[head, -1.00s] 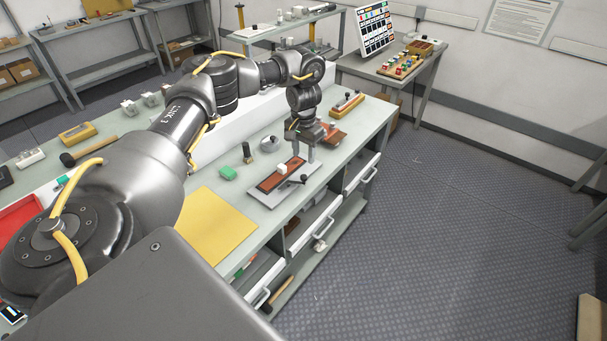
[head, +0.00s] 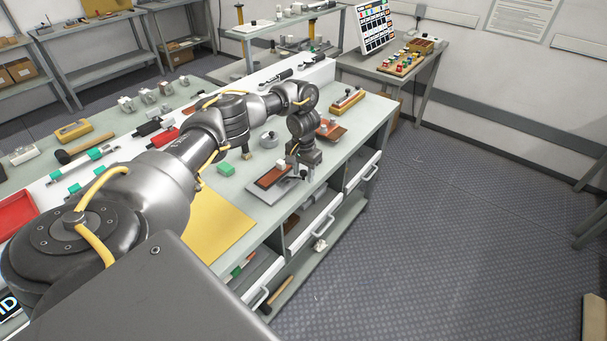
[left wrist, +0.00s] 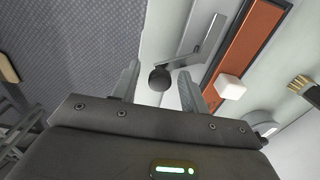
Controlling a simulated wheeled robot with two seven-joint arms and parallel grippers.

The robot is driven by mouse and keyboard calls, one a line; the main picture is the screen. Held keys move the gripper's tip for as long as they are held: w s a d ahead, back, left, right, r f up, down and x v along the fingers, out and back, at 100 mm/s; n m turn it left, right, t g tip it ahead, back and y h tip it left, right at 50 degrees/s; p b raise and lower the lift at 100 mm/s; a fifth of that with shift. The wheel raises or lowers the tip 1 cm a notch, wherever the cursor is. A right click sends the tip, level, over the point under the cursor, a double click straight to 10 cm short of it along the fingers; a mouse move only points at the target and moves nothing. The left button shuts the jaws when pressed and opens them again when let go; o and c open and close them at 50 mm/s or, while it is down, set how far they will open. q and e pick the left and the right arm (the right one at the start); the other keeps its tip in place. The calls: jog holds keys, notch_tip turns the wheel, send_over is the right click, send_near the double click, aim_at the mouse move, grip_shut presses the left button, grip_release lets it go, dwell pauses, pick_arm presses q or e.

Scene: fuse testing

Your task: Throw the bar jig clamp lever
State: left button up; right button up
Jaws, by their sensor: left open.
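The bar jig (head: 262,192) lies on the bench near its front edge, a grey plate with a red-brown strip and a white block. In the left wrist view its strip (left wrist: 244,50) runs up to the right, with the white block (left wrist: 231,87) on it. The clamp lever (left wrist: 208,42) is a grey metal bar ending in a black ball knob (left wrist: 160,78). My left gripper (head: 299,173) is low over the jig's right end and open. In the wrist view its fingers (left wrist: 161,88) stand either side of the knob; contact cannot be told. My right gripper is out of view.
A green block (head: 226,169), a brush (head: 246,152) and a round grey weight (head: 268,140) stand behind the jig. A yellow mat (head: 215,222) lies to its left. Another red-brown fixture (head: 331,130) is beyond the gripper.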

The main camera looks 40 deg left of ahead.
pick_arm(q)
jog(key=shift+c, duration=0.4)
grip_shut()
jog(key=shift+s+d+r+m+p, duration=0.15)
jog(key=shift+s+m+p, duration=0.2)
jog(key=shift+m+p, duration=0.35)
jog(key=shift+s+d+m+p, duration=0.2)
jog(key=shift+s+m+p, duration=0.35)
jog(key=shift+m+p, duration=0.65)
jog(key=s+m+p, duration=0.1)
jog(key=m+p, duration=0.1)
jog(key=m, duration=0.1)
jog(key=shift+s, duration=0.35)
jog(key=shift+s+m+p, duration=0.4)
jog(key=shift+m+p, duration=0.1)
jog(key=shift+m, duration=0.6)
jog(key=m, duration=0.1)
jog(key=s+m, duration=0.1)
jog(key=shift+s+a+m, duration=0.1)
jog(key=shift+a+m, duration=0.15)
jog(key=shift+m, duration=0.05)
jog(key=shift+s+a+f+m, duration=0.1)
jog(key=shift+s+a+m, duration=0.15)
jog(key=shift+m, duration=0.45)
jog(key=shift+s+a+f+m, duration=0.15)
jog(key=shift+s+m, duration=0.1)
jog(key=shift+m, duration=0.45)
jog(key=shift+s+a+r+m, duration=0.1)
jog(key=shift+s+a+m, duration=0.15)
jog(key=shift+m, duration=0.45)
